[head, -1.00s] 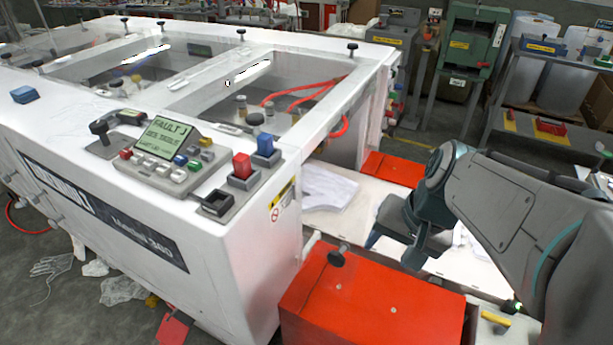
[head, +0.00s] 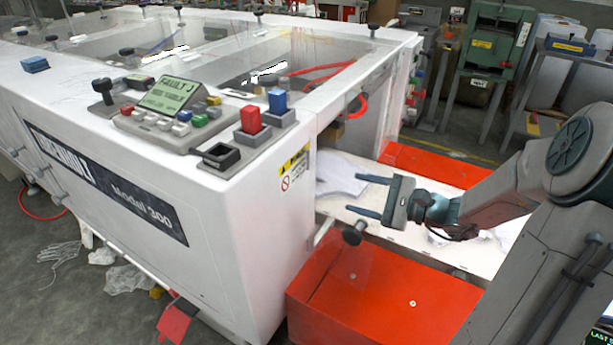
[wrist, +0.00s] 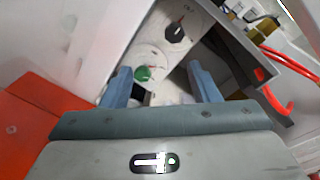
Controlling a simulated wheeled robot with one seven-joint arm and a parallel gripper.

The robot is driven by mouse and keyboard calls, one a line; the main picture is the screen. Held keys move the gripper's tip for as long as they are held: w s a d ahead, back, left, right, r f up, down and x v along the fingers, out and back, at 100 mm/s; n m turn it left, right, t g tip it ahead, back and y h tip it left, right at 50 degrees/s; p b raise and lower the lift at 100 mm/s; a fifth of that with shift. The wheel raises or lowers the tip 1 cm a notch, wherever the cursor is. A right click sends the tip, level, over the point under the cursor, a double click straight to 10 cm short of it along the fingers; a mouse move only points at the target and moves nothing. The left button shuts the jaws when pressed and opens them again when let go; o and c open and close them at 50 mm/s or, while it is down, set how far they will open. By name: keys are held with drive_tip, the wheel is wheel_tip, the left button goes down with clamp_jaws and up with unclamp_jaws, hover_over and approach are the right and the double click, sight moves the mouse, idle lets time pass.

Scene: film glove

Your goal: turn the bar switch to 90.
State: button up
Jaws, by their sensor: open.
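In the wrist view a panel carries a black bar-shaped knob (wrist: 174,33) on a pale round dial. A green knob (wrist: 143,73) sits on a second round dial below it. I cannot tell the remaining gap to the panel. In the head view my gripper (head: 358,194) points left toward the white machine (head: 240,220); the knobs do not show there.
A red box (head: 385,285) stands below my gripper, with a dark round knob (head: 352,236) beside the machine's corner. White sheets (head: 340,175) lie on the bed behind. Red hoses (wrist: 275,95) and a dark frame edge lie right of the dials in the wrist view.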

drive_tip(key=w+a+m+t, duration=0.1)
drive_tip(key=w+a, duration=0.8)
drive_tip(key=a, duration=0.2)
drive_tip(key=shift+y, duration=0.3)
drive_tip(key=shift+a+r, duration=0.1)
drive_tip(key=shift+c, duration=0.2)
drive_tip(key=c, duration=0.9)
